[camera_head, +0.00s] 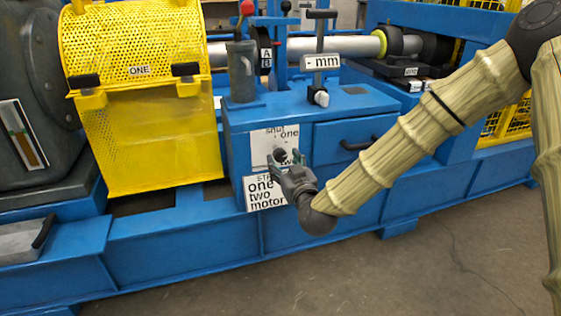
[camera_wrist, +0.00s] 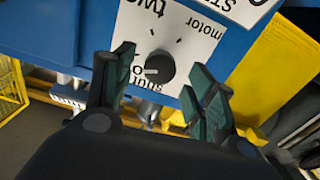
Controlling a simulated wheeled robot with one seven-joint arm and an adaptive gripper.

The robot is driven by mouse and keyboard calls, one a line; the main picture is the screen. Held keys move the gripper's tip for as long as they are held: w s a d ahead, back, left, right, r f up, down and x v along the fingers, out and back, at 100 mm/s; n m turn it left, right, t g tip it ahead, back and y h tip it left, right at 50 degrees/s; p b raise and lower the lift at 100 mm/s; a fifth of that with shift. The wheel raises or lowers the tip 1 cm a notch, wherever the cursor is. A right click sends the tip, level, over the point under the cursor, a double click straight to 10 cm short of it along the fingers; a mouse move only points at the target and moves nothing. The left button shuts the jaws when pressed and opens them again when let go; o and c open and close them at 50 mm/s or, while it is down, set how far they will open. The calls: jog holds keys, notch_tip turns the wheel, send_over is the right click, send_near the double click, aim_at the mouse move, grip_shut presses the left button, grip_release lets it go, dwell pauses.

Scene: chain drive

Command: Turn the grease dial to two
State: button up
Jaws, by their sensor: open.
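The grease dial (camera_wrist: 161,67) is a round dark knob on a white plate marked shut, one, two and motor. In the wrist view its white pointer line is on the knob's left side, toward the partly hidden label one. The dial also shows in the head view (camera_head: 279,155), partly behind my fingers, on the front of the blue cabinet. My gripper (camera_head: 289,160) is open at the dial. In the wrist view its fingers (camera_wrist: 162,64) stand left and right of the knob, with gaps on both sides. I cannot tell whether the fingertips reach around it.
A white sign (camera_head: 265,193) reading one, two, motor is just below the dial. A drawer with a dark handle (camera_head: 358,144) is to the right. A yellow guard (camera_head: 160,150) stands left.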

aim_at(282, 157)
jog(key=shift+b+x, duration=0.55)
jog(key=shift+x, duration=1.45)
jog(key=c, duration=1)
jog(key=shift+c, duration=0.2)
